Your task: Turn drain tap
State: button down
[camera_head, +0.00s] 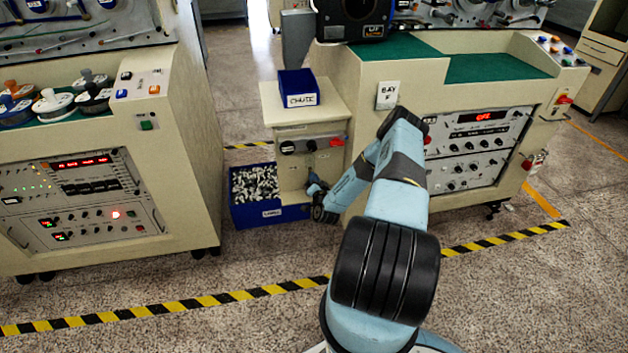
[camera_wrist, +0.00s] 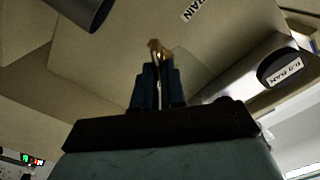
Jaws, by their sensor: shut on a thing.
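In the wrist view, my gripper (camera_wrist: 157,72) has its two dark blue fingers closed on a small brass-coloured drain tap (camera_wrist: 157,46). A panel above carries a label (camera_wrist: 200,8) that ends in "RAIN". How far the tap is turned cannot be told. In the head view my gripper (camera_head: 314,183) is low beside the small cream cabinet (camera_head: 292,105), and the tap cannot be made out there.
A blue bin of white parts (camera_head: 240,213) stands left of my gripper. Machine cabinets flank the gap. Striped floor tape (camera_head: 210,299) crosses the front.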

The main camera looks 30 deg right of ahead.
jog(key=m, duration=0.6)
jog(key=d+f+m, duration=0.1)
jog(key=m, duration=0.3)
jog(key=shift+s, duration=0.2)
jog(key=shift+f, duration=0.1)
dwell(0.4)
jog(key=c, duration=1.2)
grip_release()
jog(key=shift+w+a, duration=0.1)
jog(key=shift+a, duration=0.1)
jog(key=v, duration=1.3)
jog(key=shift+s, duration=0.4)
jog(key=shift+w+a, duration=0.1)
